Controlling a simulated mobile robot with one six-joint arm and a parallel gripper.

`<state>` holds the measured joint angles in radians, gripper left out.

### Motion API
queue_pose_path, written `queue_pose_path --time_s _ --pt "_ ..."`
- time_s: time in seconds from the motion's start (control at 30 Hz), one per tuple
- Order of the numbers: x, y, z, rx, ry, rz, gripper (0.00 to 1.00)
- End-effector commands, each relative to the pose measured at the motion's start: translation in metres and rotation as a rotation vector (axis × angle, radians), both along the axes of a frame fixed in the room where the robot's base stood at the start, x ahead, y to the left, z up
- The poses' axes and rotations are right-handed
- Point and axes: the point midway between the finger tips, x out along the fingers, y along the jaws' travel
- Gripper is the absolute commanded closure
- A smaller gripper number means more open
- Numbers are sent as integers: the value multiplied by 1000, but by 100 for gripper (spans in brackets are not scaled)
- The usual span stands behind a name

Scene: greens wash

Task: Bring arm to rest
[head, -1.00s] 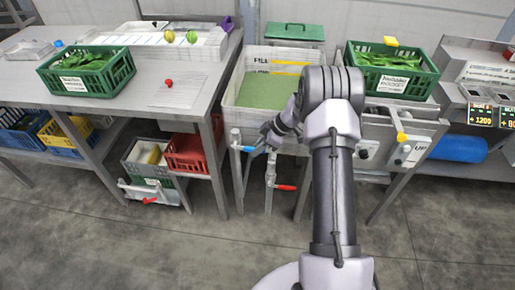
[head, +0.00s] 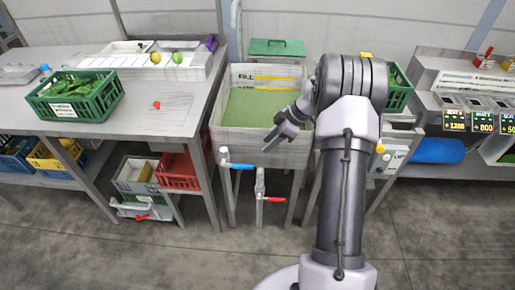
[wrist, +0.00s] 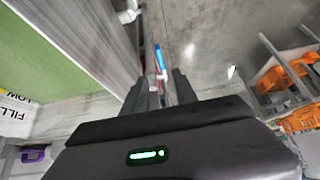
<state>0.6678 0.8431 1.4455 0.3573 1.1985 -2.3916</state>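My arm reaches up in front of the wash sink (head: 215,134). My gripper (head: 272,146) is at the sink's front rim in the head view, above the valves and apart from them. In the wrist view its two dark fingers (wrist: 162,92) stand apart with nothing held between them. The blue-handled valve (head: 238,166) and the red-handled valve (head: 274,199) are on pipes below the sink's front. A blue handle (wrist: 159,55) shows beyond the fingers in the wrist view. The sink holds green water up to about the lower marking.
A green crate of leaves (head: 75,118) and a red ball (head: 156,105) are on the left table. Another green crate (head: 398,100) is partly hidden behind my arm. A red crate (head: 178,172) is on the lower shelf. The floor in front is clear.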

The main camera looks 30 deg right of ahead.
Motion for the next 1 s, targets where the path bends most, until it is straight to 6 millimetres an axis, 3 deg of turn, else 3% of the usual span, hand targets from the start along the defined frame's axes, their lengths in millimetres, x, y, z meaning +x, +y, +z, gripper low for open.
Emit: queue_pose_path --time_s 0.13,0.57,0.67,0.77,0.83,0.9,1.0 --pt "-5 -7 13 -1 0 1 65" --pt "-5 -7 14 0 1 1 65" --pt "-5 4 31 -4 20 -28 65" --pt "-13 51 90 -14 92 -152 65" --pt "-36 101 141 -19 158 -299 65" --pt "-72 150 183 -13 204 -471 65" --pt "-137 208 221 29 238 -724 65"
